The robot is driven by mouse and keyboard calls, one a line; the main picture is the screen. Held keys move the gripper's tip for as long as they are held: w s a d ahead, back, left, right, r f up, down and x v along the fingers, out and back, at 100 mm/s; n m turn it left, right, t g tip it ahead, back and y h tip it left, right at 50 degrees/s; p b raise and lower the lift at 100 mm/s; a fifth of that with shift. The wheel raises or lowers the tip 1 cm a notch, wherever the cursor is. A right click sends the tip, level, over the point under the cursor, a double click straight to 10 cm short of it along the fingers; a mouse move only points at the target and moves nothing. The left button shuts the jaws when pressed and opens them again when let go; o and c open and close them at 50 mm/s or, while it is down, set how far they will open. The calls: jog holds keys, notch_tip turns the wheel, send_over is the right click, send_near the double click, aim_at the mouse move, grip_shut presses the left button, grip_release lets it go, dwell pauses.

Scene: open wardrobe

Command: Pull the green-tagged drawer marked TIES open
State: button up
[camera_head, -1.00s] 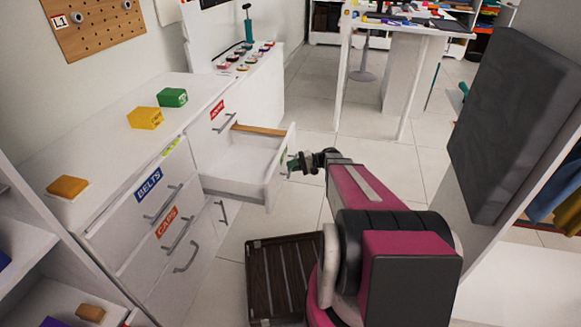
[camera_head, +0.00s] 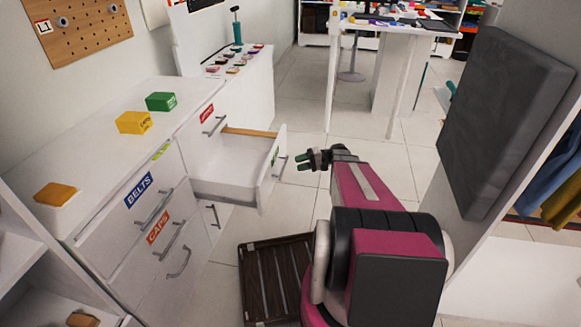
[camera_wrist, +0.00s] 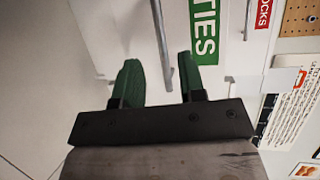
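The drawer (camera_head: 264,188) with the green tag (camera_head: 275,155) stands pulled out of the white cabinet, its inside showing. In the wrist view the green tag reads TIES (camera_wrist: 203,30), and the metal bar handle (camera_wrist: 162,45) stands beside it. The handle also shows on the drawer front in the head view (camera_head: 283,168). My gripper (camera_head: 303,161) is open and empty, just in front of the drawer front, with a small gap to the handle. In the wrist view its two green fingers (camera_wrist: 157,75) are apart, with the handle lying between them in the picture.
Drawers marked BELTS (camera_head: 138,191) and CAPS (camera_head: 158,226) are shut at the left. Yellow (camera_head: 134,122), green (camera_head: 161,101) and orange (camera_head: 55,193) boxes lie on the cabinet top. A brown slatted crate (camera_head: 243,285) stands on the floor. A grey panel (camera_head: 495,125) is at right.

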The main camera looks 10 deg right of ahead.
jog(key=shift+d+r, duration=0.15)
jog(key=shift+d, duration=0.6)
jog(key=shift+d+r, duration=0.1)
jog(key=shift+d, duration=0.6)
jog(key=s+a+r+h, duration=0.2)
jog(key=s+a+h, duration=0.2)
jog(key=s+h, duration=0.4)
jog(key=s+a+r+n+h, duration=0.1)
jog(key=s+a+r+h, duration=0.1)
jog(key=s+a+h, duration=0.3)
jog(key=s+h, duration=0.3)
jog(key=shift+r, duration=0.2)
